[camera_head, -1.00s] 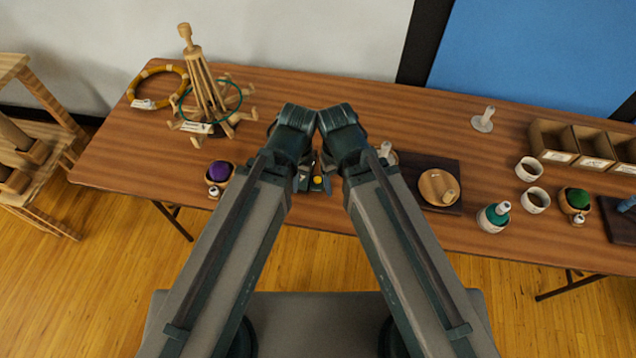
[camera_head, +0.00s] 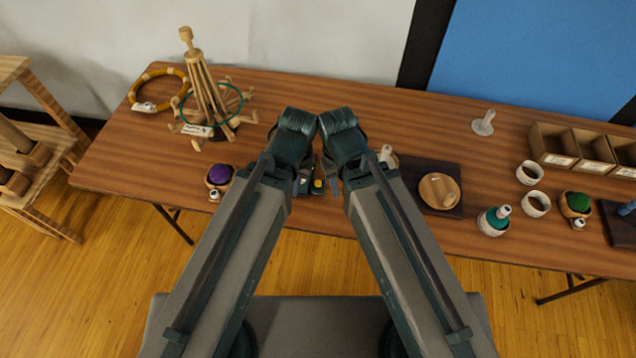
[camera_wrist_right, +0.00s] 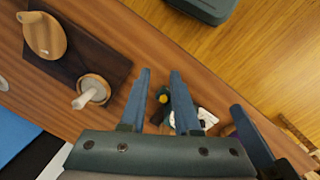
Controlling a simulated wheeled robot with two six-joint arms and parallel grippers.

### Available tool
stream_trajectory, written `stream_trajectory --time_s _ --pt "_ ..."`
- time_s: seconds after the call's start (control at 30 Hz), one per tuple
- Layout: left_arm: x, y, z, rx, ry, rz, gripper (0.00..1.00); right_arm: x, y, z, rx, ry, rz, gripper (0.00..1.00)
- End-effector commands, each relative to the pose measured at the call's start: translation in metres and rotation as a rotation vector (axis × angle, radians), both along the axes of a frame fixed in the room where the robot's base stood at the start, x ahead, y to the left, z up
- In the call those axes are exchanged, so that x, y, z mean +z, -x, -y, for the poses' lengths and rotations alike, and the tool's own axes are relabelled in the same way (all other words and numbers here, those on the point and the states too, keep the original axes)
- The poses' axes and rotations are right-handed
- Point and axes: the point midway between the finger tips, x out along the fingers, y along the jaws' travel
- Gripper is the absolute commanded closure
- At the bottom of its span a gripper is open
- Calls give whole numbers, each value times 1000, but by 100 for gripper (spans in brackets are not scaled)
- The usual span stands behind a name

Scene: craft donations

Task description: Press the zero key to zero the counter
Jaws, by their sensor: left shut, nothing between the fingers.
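The counter (camera_head: 318,186) is a small dark device with a round yellow key, on the table's front part between my two grippers. My arms hide most of it in the head view. In the right wrist view the yellow key (camera_wrist_right: 164,97) shows between the fingers of my right gripper (camera_wrist_right: 161,72). That gripper is open with nothing held. I cannot tell its exact height above the counter. My left gripper (camera_wrist_right: 238,110) is shut and empty, beside the counter, partly seen at the right of the right wrist view.
A dark board (camera_head: 451,172) with a round wooden piece (camera_head: 437,190) lies right of my right gripper. A purple yarn ball in a bowl (camera_head: 219,174) is to the left. A wooden yarn winder (camera_head: 203,95) stands further back left. Bowls and bins are at the right.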

Motion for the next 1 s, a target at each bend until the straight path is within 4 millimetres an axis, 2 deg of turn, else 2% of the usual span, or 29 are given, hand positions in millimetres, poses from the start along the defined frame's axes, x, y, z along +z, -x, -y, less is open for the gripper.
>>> stream_trajectory --time_s 0.03,0.13,0.17,1.0 --pt "0 0 0 0 0 0 100 0 0 0 0 0 0 81" --pt "0 0 0 0 0 0 100 0 0 0 0 0 0 99" --pt "0 0 0 0 0 0 100 0 0 0 0 0 0 100" --pt "0 0 0 0 0 0 100 0 0 0 0 0 0 100"
